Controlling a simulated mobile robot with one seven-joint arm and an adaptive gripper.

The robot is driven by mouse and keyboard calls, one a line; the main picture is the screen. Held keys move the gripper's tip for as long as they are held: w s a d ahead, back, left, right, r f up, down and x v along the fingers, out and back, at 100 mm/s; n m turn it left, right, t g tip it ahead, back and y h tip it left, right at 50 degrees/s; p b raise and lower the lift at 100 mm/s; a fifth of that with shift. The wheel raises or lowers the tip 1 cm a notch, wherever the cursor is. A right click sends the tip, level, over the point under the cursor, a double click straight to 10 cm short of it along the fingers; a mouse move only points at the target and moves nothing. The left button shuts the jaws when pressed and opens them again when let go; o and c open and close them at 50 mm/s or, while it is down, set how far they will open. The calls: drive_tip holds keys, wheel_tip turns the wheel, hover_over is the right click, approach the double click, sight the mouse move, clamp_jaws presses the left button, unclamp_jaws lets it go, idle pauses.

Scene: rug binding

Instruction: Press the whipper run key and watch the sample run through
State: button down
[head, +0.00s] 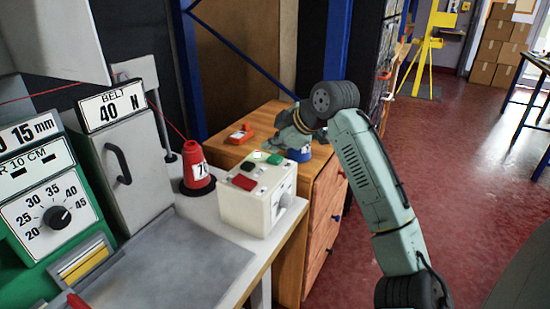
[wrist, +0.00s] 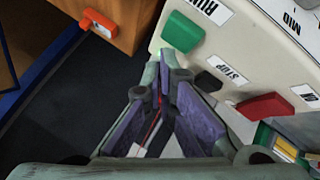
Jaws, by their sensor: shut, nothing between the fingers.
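The cream control box (head: 262,210) stands at the right end of the bench, with green, black and red keys on top. In the wrist view, the green key (wrist: 183,32) sits beside a RUN label (wrist: 208,8). The black key (wrist: 208,82) is beside a STOP label, and the red key (wrist: 265,107) is farther right. My gripper (wrist: 167,70) is shut and empty, its tips just below the green key in that view. I cannot tell whether they touch the box. In the head view my gripper (head: 290,132) is behind the box, partly hidden by my wrist. No moving sample is discernible.
A red cone (head: 196,170) with a thread stands left of the box. A wooden drawer cabinet (head: 320,215) is behind it, bearing a small red-orange item (head: 240,133) and a blue item (head: 300,154). A grey belt unit (head: 128,165) stands left.

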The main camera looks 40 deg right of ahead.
drive_tip(key=shift+f, duration=0.1)
idle(0.6)
drive_tip(key=shift+f, duration=0.35)
